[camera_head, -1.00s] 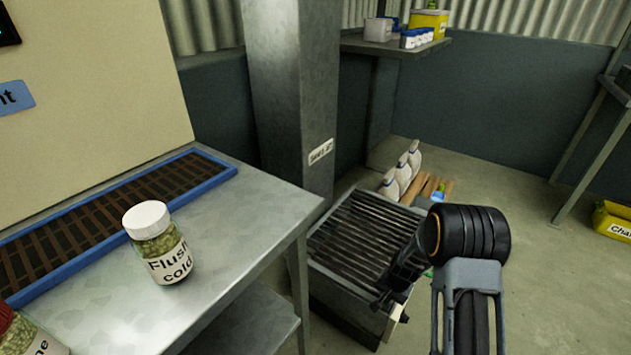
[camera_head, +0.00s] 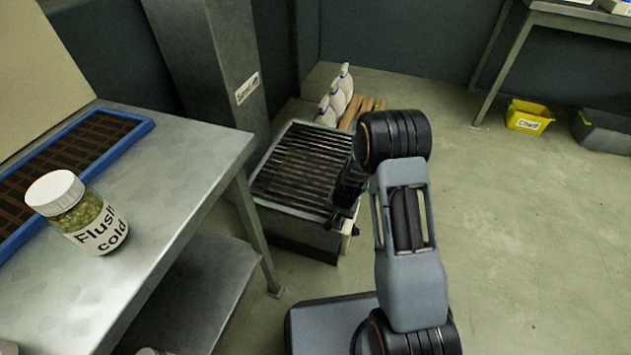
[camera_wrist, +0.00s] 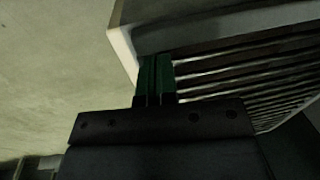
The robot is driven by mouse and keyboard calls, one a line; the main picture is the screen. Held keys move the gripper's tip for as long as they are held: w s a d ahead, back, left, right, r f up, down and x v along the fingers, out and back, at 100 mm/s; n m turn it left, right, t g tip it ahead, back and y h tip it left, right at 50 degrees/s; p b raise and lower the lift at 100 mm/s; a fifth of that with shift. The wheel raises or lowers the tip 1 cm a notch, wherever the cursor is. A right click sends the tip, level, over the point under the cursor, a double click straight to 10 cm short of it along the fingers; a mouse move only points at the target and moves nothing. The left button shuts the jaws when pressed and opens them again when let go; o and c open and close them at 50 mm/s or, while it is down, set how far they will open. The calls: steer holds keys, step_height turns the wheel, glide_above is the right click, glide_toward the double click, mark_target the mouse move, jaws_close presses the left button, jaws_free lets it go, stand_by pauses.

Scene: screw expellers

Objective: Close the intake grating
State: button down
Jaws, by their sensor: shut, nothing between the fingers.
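The intake grating (camera_head: 299,165) is a set of dark parallel bars in a pale frame. It lies flat across the top of a low metal box (camera_head: 290,232) on the floor, beside the column. In the wrist view the grating's bars (camera_wrist: 240,75) run to the right from a pale frame edge. My gripper (camera_wrist: 155,78) has its green-tipped fingers together, with nothing between them, right at that frame corner. I cannot tell whether they touch it.
A metal table (camera_head: 160,190) stands at left with a jar labelled "Flush cold" (camera_head: 82,212) and a blue-rimmed tray (camera_head: 140,125). White bottles (camera_head: 338,95) stand behind the box. A yellow bin (camera_head: 527,116) is at the back right. The floor at right is clear.

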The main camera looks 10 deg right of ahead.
step_height(320, 180, up, 4)
steer(key=shift+f+p, duration=0.2)
steer(key=shift+p, duration=0.55)
steer(key=s+d+r+p, duration=0.2)
steer(key=s+d+r, duration=0.1)
steer(key=d, duration=0.4)
steer(key=shift+s+d+r, duration=0.3)
steer(key=shift+s+r, duration=0.1)
steer(key=shift+r, duration=0.3)
step_height(320, 180, up, 19)
steer(key=a+n+t+p, duration=0.1)
steer(key=a+n+p, duration=0.1)
steer(key=p, duration=0.8)
steer(key=s+a+r+n+p, duration=0.1)
steer(key=s+r+p, duration=0.3)
steer(key=r, duration=0.9)
steer(key=s+a+r+n+t+p, duration=0.1)
steer(key=s+r+p, duration=0.4)
steer(key=r+p, duration=0.5)
steer(key=s+a+r+n+t+h+p, duration=0.1)
steer(key=s+r+p, duration=0.4)
steer(key=r, duration=1.2)
steer(key=a+p, duration=0.1)
steer(key=p, duration=0.2)
